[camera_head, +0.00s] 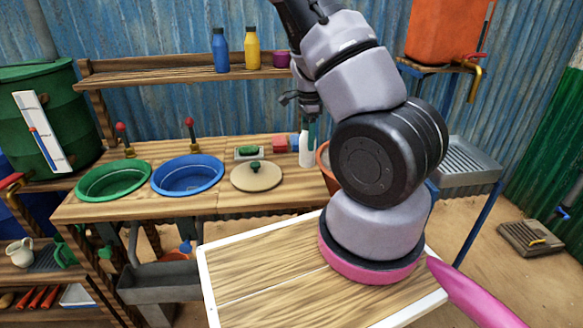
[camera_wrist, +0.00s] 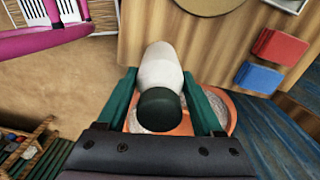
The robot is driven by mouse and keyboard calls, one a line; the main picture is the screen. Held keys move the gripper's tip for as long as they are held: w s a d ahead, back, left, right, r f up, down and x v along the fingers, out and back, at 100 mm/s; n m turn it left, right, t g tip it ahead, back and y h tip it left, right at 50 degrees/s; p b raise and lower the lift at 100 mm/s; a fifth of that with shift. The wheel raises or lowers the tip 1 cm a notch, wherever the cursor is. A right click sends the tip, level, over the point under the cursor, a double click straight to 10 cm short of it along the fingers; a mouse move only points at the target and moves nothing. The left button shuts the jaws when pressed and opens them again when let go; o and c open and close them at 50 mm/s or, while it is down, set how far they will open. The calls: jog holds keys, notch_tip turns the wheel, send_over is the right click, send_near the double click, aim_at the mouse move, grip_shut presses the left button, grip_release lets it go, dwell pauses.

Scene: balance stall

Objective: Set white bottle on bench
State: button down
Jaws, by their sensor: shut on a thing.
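The white bottle (camera_head: 306,150) has a dark green cap and shows beside my arm at the right part of the wooden bench (camera_head: 130,207). In the wrist view the bottle (camera_wrist: 158,68) is between the two green fingers of my gripper (camera_wrist: 161,92), which is shut on it near the cap. In the head view my gripper (camera_head: 311,124) is partly hidden by my arm. The bottle looks upright, close to the bench's edge in the wrist view. I cannot tell whether its base touches the bench.
Red (camera_wrist: 281,47) and blue (camera_wrist: 259,77) blocks lie nearby. A round lid (camera_head: 257,180), blue basin (camera_head: 187,188) and green basin (camera_head: 113,192) stand leftward. A shelf (camera_head: 170,73) holds blue and yellow bottles.

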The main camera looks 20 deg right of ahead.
aim_at(307, 157)
jog(key=shift+f, duration=3.6)
jog(key=shift+f, duration=0.15)
jog(key=shift+c, duration=0.2)
grip_release()
